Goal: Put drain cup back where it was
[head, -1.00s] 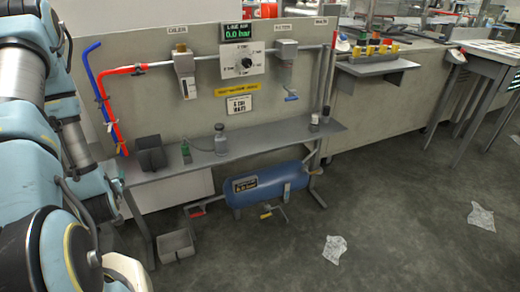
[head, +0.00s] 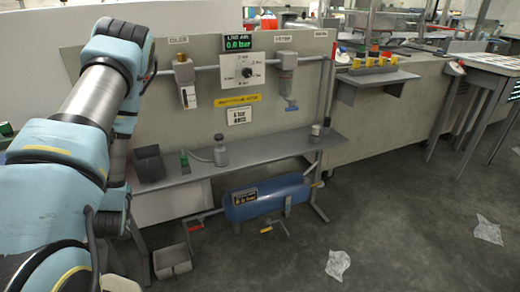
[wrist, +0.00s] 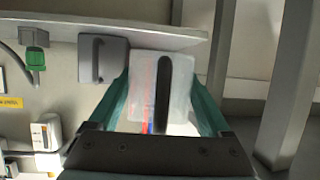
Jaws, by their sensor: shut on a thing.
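In the wrist view, my gripper (wrist: 161,88) has its teal fingers on both sides of a pale, translucent cup (wrist: 143,88) with a dark upright bar. I take this cup to be the drain cup. The gripper is shut on it, and red and blue show through its wall. In the head view my arm fills the left side, and my gripper and the held cup are not visible there.
A dark grey container (head: 148,165) stands at the left of the bench shelf (head: 255,152), beside a green item (head: 184,162) and a grey bottle (head: 220,151). A blue tank (head: 265,198) sits below. A grey tray (head: 172,262) and plastic scraps lie on the floor.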

